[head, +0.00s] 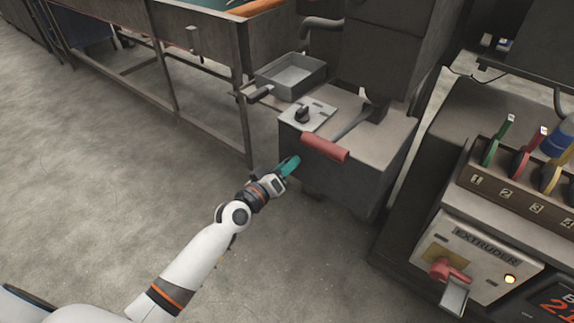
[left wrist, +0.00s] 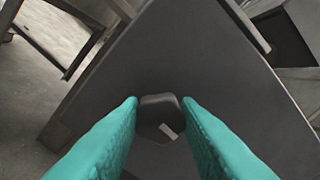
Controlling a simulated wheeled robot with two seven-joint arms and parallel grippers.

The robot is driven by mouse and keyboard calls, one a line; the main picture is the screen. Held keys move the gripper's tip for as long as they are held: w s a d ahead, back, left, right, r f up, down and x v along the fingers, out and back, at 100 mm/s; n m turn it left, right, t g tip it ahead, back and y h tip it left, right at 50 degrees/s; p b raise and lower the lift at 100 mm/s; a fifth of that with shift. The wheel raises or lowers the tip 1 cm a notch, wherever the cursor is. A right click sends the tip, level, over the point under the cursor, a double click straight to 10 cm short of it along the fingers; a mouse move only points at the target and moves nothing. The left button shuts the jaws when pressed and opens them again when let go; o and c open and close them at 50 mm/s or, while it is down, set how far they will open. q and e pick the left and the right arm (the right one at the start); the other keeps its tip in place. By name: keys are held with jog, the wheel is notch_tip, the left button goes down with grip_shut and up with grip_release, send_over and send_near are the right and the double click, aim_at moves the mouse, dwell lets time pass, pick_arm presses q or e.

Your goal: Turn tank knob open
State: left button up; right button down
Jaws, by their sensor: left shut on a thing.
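My left gripper (head: 289,165) has teal fingers and is at the front-left face of a dark grey metal tank (head: 345,180). In the left wrist view its fingers (left wrist: 160,105) are closed around a dark rounded knob (left wrist: 159,112) on that flat grey face. The knob has a small pale mark, which sits low and right of its middle. In the head view this knob is hidden behind the fingers. My right gripper is not in view.
On top of the tank are a panel with a black dial (head: 303,115) and a lever with a red handle (head: 325,147). A metal tray (head: 290,76) stands behind. An extruder control box (head: 470,265) and coloured levers (head: 497,140) are at right. Floor at left is clear.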

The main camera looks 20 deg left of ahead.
pick_arm(q)
jog(key=shift+n, duration=0.3)
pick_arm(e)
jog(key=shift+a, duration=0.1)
pick_arm(q)
jog(key=o, duration=1)
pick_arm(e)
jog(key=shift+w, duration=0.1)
pick_arm(q)
jog(key=v, duration=1.2)
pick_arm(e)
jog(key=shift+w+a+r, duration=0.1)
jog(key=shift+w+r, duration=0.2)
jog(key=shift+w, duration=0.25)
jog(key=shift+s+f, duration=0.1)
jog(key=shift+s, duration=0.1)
